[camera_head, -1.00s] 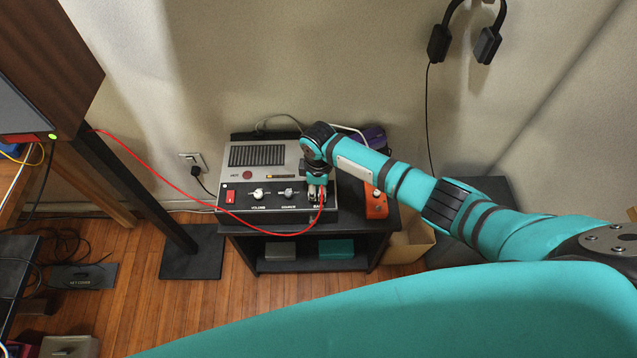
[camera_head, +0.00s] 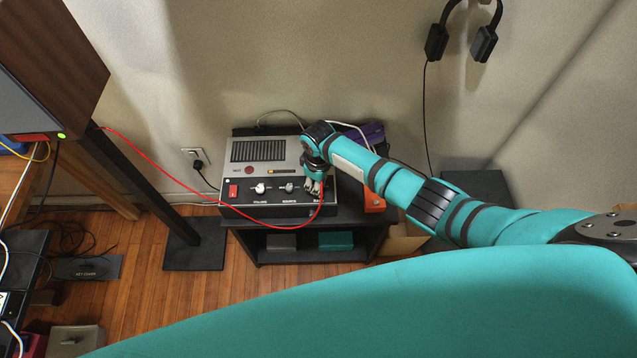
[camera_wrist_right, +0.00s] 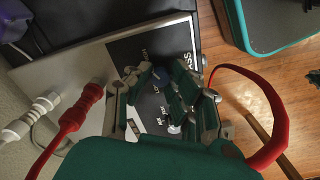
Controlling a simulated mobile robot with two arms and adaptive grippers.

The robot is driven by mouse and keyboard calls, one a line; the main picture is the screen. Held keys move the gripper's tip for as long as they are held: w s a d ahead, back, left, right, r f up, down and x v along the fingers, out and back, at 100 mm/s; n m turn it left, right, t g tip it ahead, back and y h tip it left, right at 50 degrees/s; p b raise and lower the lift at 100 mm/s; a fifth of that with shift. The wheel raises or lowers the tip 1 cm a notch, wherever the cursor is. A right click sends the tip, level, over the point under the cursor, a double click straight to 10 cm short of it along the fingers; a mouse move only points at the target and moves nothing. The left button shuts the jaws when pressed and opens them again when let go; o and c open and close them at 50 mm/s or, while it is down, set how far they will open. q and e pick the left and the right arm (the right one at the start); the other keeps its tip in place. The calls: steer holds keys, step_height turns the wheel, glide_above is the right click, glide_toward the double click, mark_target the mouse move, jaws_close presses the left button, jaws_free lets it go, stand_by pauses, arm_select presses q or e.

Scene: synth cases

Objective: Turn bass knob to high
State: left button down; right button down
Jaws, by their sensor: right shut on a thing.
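The amplifier (camera_head: 215,200) is a grey and black box with a front panel on a dark stand. Its volume knob (camera_head: 260,189) and source knob (camera_head: 289,188) show in the head view. My right gripper (camera_head: 313,186) is at the panel's right end, over the bass position. In the right wrist view, the gripper (camera_wrist_right: 160,98) is shut around the bass knob, beside the "BASS" lettering. My left gripper is out of view.
A red cable (camera_head: 160,172) runs from the speaker (camera_head: 60,60) across the panel to beside my right gripper. An orange box (camera_head: 374,200) and a purple thing (camera_head: 374,133) are to the right. Headphones (camera_head: 437,42) hang on the wall.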

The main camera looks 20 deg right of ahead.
steer(key=c, duration=1.2)
jaws_free()
step_height(320, 180, up, 12)
